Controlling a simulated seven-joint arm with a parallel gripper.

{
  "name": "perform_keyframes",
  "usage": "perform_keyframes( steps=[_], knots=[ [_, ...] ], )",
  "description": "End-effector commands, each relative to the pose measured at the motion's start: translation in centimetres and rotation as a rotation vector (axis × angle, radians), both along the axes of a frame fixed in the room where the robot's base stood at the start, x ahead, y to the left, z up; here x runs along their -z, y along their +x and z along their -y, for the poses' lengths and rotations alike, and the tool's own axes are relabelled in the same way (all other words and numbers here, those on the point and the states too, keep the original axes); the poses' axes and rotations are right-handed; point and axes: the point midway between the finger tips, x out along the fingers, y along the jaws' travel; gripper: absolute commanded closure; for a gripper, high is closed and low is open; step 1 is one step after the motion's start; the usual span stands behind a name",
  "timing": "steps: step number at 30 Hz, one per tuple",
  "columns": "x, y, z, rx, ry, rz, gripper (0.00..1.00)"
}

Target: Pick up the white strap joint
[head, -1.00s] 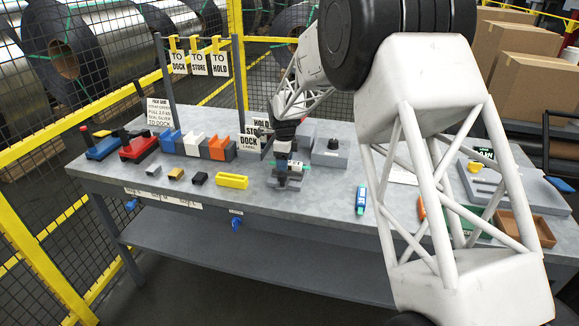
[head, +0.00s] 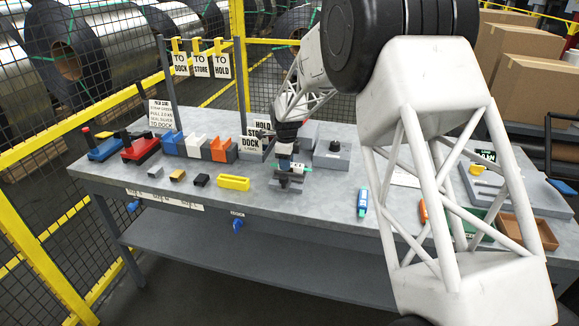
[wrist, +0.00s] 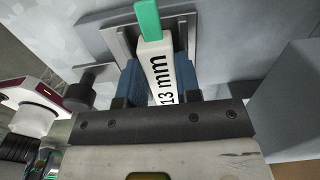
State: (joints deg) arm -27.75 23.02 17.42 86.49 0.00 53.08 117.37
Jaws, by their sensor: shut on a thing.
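My gripper (wrist: 156,84) is shut, its two blue pads pressing on both sides of the white strap joint (wrist: 158,62). The joint is a white block marked "13 mm" with a green strip (wrist: 148,18) at its far end. It lies in front of a grey metal holder (wrist: 120,40); whether it touches the holder I cannot tell. In the head view my gripper (head: 288,168) is low over the grey bench, mid-table, above a small grey base (head: 286,184). A bit of green shows there, but the joint is mostly hidden.
The bench (head: 200,205) carries a yellow block (head: 233,183), small blocks, and white and orange holders to the left. A grey box (head: 332,154) stands close right of my gripper. A blue-and-white item (head: 362,203) and a brown tray (head: 528,232) lie farther right.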

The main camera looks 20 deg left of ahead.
Motion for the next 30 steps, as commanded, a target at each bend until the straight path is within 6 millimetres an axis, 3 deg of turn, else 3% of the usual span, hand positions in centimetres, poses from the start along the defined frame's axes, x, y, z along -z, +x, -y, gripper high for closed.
perform_keyframes(
  steps=[8,14,30],
  knots=[
    [-0.9,0.0,0.0,0.000,0.001,0.002,0.98],
    [-3.0,0.0,0.0,0.000,0.001,0.002,0.98],
    [-13.4,0.0,0.0,0.000,0.002,0.004,0.98]
  ],
)
